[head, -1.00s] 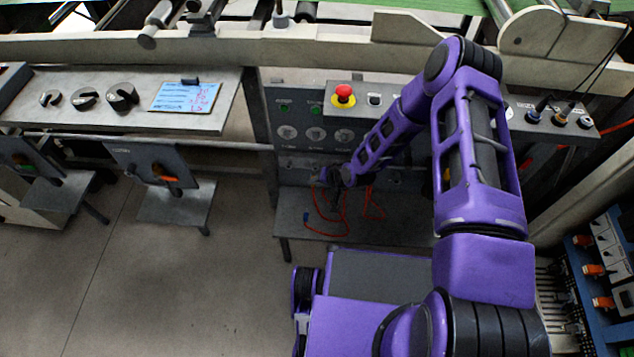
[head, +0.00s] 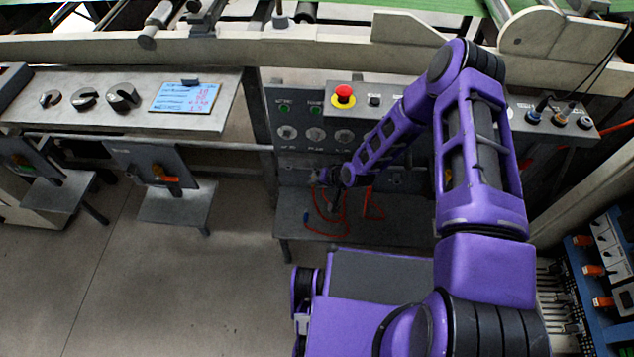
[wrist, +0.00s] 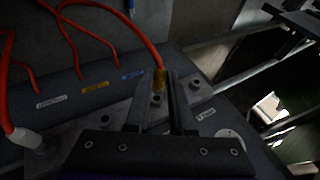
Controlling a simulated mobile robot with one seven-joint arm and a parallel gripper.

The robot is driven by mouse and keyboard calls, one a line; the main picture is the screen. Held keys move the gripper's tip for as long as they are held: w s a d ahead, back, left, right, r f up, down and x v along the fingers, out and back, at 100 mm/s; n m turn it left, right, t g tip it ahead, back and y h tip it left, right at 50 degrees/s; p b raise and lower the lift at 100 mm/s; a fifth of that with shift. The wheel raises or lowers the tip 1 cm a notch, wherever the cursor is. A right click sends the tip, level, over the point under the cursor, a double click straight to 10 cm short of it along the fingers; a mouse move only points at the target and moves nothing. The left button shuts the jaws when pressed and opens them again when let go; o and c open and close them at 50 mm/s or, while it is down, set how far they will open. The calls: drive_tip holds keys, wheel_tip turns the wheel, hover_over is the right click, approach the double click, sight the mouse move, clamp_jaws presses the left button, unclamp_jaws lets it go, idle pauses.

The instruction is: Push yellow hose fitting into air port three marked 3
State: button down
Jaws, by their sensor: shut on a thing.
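My gripper (wrist: 160,90) is shut on the yellow hose fitting (wrist: 160,79) in the wrist view. A red hose (wrist: 137,32) runs up and away from the fitting. The fitting is between the fingertips, over a grey port strip (wrist: 115,108) with dark round holes, one showing just below it and another (wrist: 195,87) to its right. I cannot tell whether the fitting touches a port, and no port number is readable. In the head view my gripper (head: 325,178) is small and dark, close to the lower grey panel (head: 290,168); the fitting is not distinguishable there.
A pale connector (wrist: 25,140) on a red hose is at the strip's left. White, yellow and blue labels line the dark bar behind. In the head view, red hoses (head: 325,228) lie on the low shelf (head: 290,245), below a red emergency button (head: 343,93).

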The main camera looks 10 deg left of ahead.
drive_tip(key=shift+w+a, duration=0.1)
drive_tip(key=shift+w, duration=0.9)
idle(0.3)
drive_tip(key=c, duration=0.7)
unclamp_jaws()
drive_tip(key=p+v, duration=0.3)
drive_tip(key=v, duration=1.4)
drive_tip(key=shift+s+r, duration=0.1)
drive_tip(key=shift+r, duration=0.1)
